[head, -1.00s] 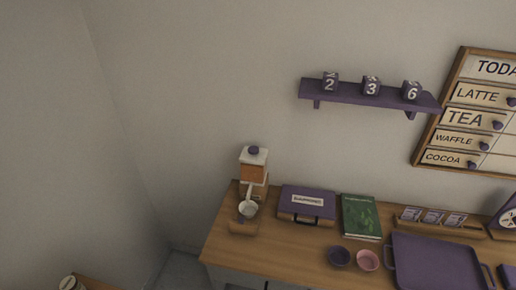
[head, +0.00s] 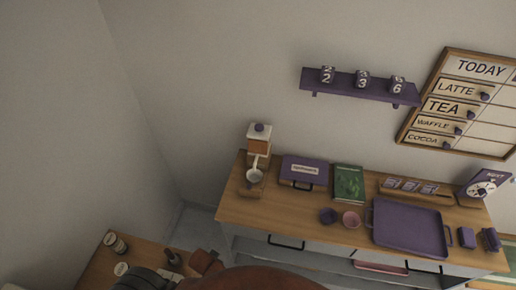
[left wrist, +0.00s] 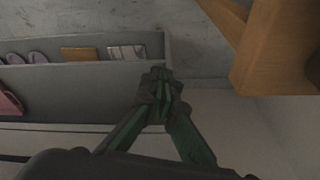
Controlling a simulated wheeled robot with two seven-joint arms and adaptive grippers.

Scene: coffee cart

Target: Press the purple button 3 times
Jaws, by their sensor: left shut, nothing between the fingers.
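A small round purple knob (head: 260,127) tops the white and wooden grinder (head: 259,148) at the left end of the counter in the head view; it is the likeliest purple button, though I cannot tell for sure. A white cup (head: 254,176) sits at the grinder's front. In the left wrist view my left gripper (left wrist: 160,75) has its dark green fingers together with nothing between them. It points toward a grey open compartment and the floor, with no purple button in that view. I cannot make out the left gripper in the head view. My right gripper is in neither view.
The wooden counter (head: 285,219) holds a purple case (head: 304,172), a green book (head: 349,184), small bowls and a purple tray (head: 410,228). A purple shelf (head: 350,85) with number blocks hangs above. A lower wooden table (head: 93,272) stands at bottom left.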

